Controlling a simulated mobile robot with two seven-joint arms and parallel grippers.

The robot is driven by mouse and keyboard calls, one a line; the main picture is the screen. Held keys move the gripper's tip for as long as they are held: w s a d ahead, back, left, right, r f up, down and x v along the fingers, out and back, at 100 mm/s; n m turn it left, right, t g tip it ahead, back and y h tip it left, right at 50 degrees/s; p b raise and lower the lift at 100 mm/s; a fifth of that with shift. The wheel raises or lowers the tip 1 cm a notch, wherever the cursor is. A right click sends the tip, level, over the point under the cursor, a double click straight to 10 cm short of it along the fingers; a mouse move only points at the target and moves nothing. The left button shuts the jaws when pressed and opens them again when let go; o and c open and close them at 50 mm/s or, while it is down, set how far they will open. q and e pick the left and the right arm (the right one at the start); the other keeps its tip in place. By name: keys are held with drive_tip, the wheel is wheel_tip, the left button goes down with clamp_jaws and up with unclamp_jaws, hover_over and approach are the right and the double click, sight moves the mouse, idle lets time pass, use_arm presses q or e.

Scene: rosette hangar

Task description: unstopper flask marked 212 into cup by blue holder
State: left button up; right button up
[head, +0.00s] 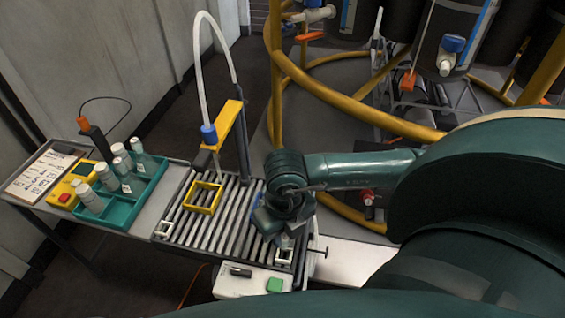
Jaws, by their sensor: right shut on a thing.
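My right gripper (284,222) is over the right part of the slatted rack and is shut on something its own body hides. A pale glassy piece with a dark mark (288,241), perhaps a flask, shows just below it. I cannot tell whether the jaws hold this piece or a stopper. The blue holder (256,203) is mostly hidden behind the gripper. A small white square cup (285,257) stands just in front, at the rack's near right corner. Several stoppered flasks (122,160) stand in the teal tray (142,198); their numbers are unreadable. My left gripper is out of view.
A yellow square holder (203,197) and another white square cup (162,229) sit on the slats. A yellow box with a red button (66,197) and a written card (38,177) lie left. Yellow railing (275,95) curves behind.

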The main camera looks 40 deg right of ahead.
wheel_tip(320, 180, down, 2)
drive_tip(key=shift+f+b, duration=0.1)
drive_tip(key=shift+b, duration=0.45)
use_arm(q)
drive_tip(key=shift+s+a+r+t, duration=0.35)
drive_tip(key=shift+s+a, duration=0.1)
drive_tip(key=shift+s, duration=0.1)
use_arm(e)
drive_tip(key=shift+f+b, duration=0.3)
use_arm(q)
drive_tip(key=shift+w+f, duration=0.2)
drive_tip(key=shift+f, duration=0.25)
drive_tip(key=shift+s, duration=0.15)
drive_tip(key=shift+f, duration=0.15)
use_arm(e)
drive_tip(key=shift+f, duration=0.15)
